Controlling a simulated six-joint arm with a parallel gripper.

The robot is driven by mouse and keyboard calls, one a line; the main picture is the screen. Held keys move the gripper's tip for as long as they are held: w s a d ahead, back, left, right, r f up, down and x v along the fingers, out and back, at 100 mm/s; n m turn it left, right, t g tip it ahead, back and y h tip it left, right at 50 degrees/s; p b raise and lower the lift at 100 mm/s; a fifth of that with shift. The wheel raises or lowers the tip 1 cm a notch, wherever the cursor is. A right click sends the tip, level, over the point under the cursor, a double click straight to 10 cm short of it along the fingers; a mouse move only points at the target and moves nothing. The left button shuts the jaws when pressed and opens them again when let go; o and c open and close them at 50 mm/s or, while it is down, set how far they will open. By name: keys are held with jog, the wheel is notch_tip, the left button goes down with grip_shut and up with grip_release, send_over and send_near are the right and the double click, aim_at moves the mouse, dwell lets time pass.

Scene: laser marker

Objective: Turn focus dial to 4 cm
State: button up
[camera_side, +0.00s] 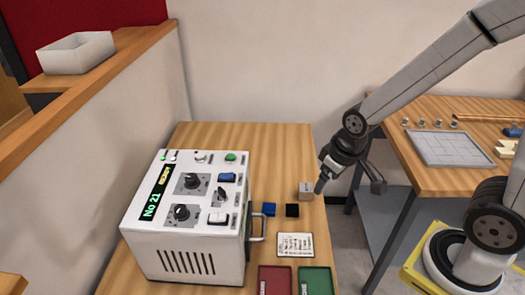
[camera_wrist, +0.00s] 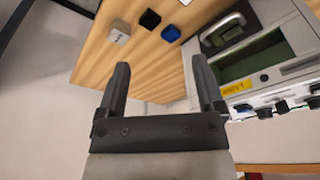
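The white laser marker box (camera_side: 190,262) stands on the wooden table, with two round black dials on its sloped top, an upper one (camera_side: 193,181) and a lower one (camera_side: 181,212). I cannot read which is the focus dial or where either is set. A display (camera_side: 155,195) reads "No 21" in green. My gripper (camera_side: 320,185) is in the air right of the box, near the table's right edge, apart from the dials. In the wrist view my gripper (camera_wrist: 161,62) has its fingers spread with nothing between them. The box (camera_wrist: 290,25) shows at the right there, with dark knobs (camera_wrist: 265,112) along its edge.
A grey block (camera_side: 306,191), a black block (camera_side: 292,210) and a blue block (camera_side: 269,209) lie right of the box. A printed card (camera_side: 295,245), a red tray (camera_side: 275,279) and a green tray (camera_side: 314,280) are nearer. A handle (camera_side: 259,227) sticks out from the box's right side.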

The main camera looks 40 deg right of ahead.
jog(key=w+a+r+n+y, duration=0.2)
jog(key=w+a+r+n, duration=0.25)
jog(key=w+a, duration=0.6)
jog(key=n+y, duration=0.1)
jog(key=n, duration=0.3)
send_near(191, 177)
jog(key=f, duration=0.1)
jog(key=shift+w+a+f, duration=0.1)
jog(key=shift+a+f, duration=0.05)
jog(key=shift+f, duration=0.05)
jog(key=shift+x, duration=3.85)
jog(key=shift+w, duration=0.15)
grip_shut()
